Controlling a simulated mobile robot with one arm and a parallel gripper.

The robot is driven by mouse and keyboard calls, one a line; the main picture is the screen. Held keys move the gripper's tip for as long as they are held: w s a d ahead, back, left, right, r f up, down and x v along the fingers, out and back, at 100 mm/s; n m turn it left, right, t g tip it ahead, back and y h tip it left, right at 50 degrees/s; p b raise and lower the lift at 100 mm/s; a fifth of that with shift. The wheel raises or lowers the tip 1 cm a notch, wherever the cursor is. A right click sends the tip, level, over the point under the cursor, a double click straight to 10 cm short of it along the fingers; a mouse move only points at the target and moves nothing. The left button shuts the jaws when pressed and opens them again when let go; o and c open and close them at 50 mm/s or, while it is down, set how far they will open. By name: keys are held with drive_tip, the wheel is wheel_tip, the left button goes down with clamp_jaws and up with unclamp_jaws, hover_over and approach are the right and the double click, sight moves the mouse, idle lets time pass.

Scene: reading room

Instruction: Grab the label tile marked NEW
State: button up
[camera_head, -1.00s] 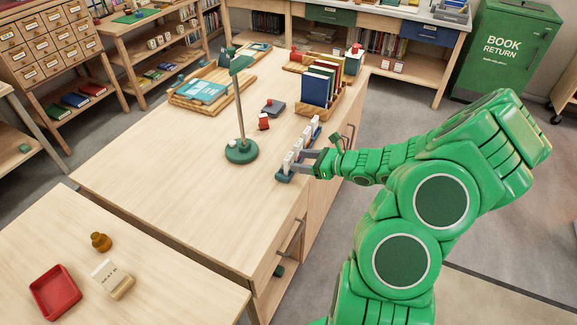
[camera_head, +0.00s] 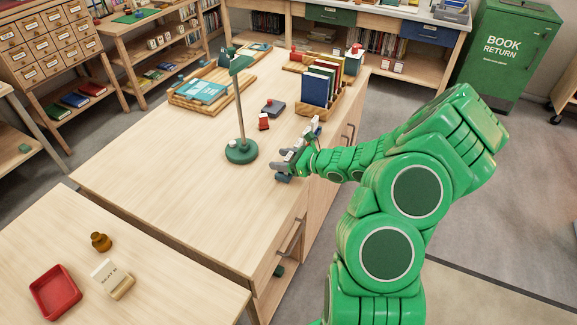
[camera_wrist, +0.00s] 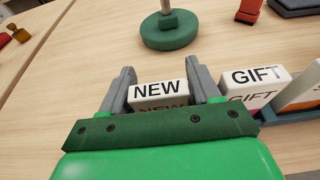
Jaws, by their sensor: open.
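The white label tile marked NEW (camera_wrist: 158,91) stands in the wrist view between the two grey fingers of my gripper (camera_wrist: 160,88). The fingers are apart, one on each side of the tile; I cannot tell whether either touches it. My green palm hides the tile's lower part. A GIFT tile (camera_wrist: 254,85) stands just right of the right finger, in the blue rack (camera_wrist: 292,123).
The green lamp base (camera_head: 241,151) is left of my gripper. Another white tile (camera_wrist: 299,88) stands beyond GIFT. A red stamp (camera_head: 264,122), a dark pad (camera_head: 276,109) and a book rack (camera_head: 326,104) are farther back. The table's left front is bare.

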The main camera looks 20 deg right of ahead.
drive_tip(key=shift+w, duration=0.1)
drive_tip(key=c, duration=0.7)
drive_tip(key=shift+c, duration=0.2)
drive_tip(key=shift+r, duration=0.1)
